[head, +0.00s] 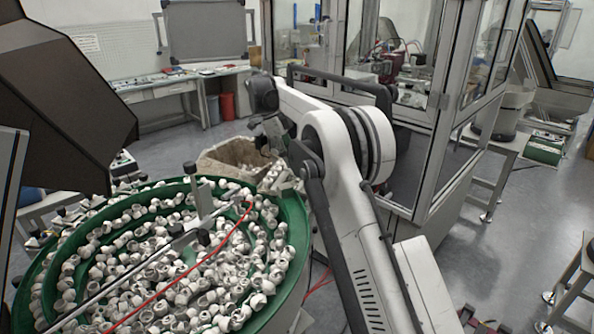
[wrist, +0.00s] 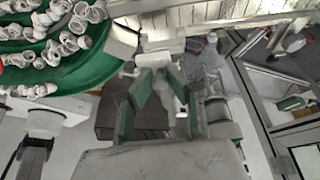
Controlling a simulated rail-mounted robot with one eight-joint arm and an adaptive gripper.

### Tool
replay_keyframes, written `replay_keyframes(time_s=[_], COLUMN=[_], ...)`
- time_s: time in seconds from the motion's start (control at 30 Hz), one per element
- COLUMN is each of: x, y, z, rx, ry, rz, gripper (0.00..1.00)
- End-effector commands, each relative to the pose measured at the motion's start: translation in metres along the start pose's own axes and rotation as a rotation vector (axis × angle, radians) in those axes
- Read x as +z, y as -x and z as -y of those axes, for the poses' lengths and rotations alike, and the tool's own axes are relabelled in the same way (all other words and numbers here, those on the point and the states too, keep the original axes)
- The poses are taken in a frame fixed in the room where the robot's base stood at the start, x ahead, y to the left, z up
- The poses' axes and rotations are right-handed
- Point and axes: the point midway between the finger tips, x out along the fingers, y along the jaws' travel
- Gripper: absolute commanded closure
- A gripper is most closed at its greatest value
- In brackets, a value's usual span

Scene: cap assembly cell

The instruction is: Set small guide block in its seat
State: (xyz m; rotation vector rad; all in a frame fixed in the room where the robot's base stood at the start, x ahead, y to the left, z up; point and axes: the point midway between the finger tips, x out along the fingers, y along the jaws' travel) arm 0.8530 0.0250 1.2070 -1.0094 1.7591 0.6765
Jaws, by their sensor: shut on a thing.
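My gripper (wrist: 160,84) shows in the wrist view with its two green-padded fingers angled toward each other. It is shut on a small pale piece (wrist: 156,60) at the fingertips, which looks like the small guide block; its edges blend into pale parts behind it. In the head view my gripper (head: 268,137) is small and dark, beyond the green bowl and in front of the open box. The held piece cannot be made out there. I cannot tell which part is the seat.
A green feeder bowl (head: 303,226) full of white caps fills the lower left, with bars and a red hose across it. An open box (head: 212,169) stands behind my gripper. A glass-walled machine cabinet (head: 409,170) stands to the right.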

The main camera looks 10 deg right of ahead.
Motion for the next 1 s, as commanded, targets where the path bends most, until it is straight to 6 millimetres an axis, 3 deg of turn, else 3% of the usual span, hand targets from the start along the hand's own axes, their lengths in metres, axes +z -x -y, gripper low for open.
replay_keyframes(time_s=[0.23, 0.6, 1.0], x=[-0.013, 0.002, 0.004], y=[-0.021, -0.057, -0.062], z=[0.014, 0.015, 0.015], rx=[0.0, 0.0, 0.0], ry=[0.0, 0.001, 0.001], rz=[0.0, 0.0, 0.0], gripper=[1.0, 1.0, 1.0])
